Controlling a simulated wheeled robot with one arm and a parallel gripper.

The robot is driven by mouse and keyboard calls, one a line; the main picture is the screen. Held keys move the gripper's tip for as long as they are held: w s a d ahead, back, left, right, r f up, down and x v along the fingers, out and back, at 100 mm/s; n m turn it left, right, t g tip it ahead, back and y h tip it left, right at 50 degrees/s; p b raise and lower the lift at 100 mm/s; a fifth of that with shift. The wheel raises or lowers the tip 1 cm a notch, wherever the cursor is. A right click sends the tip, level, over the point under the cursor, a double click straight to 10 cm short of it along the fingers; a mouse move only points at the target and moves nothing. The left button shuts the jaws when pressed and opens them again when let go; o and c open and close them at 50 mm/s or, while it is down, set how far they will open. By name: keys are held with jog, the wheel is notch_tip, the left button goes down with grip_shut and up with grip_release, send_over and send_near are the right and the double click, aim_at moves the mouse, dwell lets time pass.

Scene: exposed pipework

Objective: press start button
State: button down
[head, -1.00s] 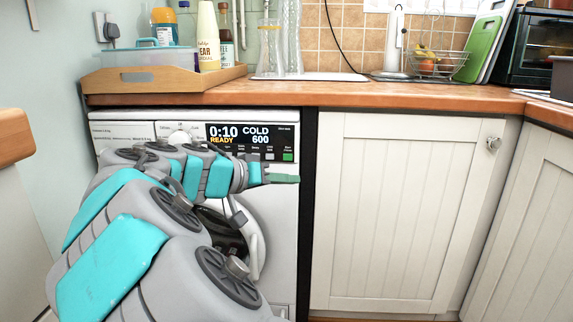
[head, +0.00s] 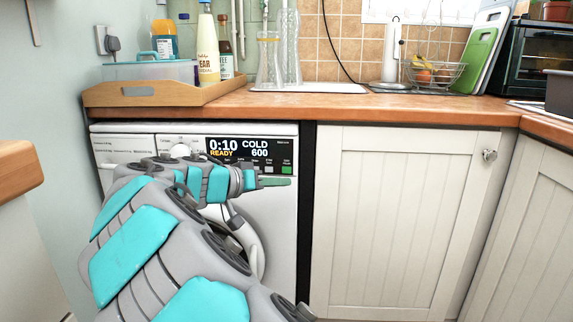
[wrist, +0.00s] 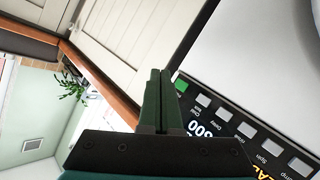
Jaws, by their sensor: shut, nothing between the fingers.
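The washing machine (head: 275,215) stands under the counter, with a black control panel (head: 232,147) reading 0:10, READY, COLD, 600. The green start button (head: 287,169) is at the panel's lower right end. It also shows in the wrist view (wrist: 181,86), just right of the fingertips. My gripper (head: 283,182) is shut and empty, its green fingers pointing right, just below the green button in the head view. The fingers (wrist: 160,75) lie side by side in the wrist view. I cannot tell whether they touch the machine. My arm hides part of the door.
A wooden counter (head: 400,106) runs above the machine. A wooden tray (head: 150,94) with bottles stands on it at the left. A white cupboard (head: 400,220) with a knob is to the right. Several grey buttons (wrist: 246,130) line the panel beside the green one.

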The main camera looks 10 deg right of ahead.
aim_at(287, 170)
jog(key=shift+w+d, duration=0.2)
jog(key=shift+w, duration=0.5)
jog(key=shift+w+d, duration=0.25)
jog(key=shift+w, duration=0.45)
jog(key=shift+w+d, duration=0.2)
jog(key=shift+w, duration=0.5)
jog(key=shift+w, duration=0.1)
dwell(0.4)
jog(key=shift+w+d, duration=0.15)
jog(key=shift+w, duration=0.15)
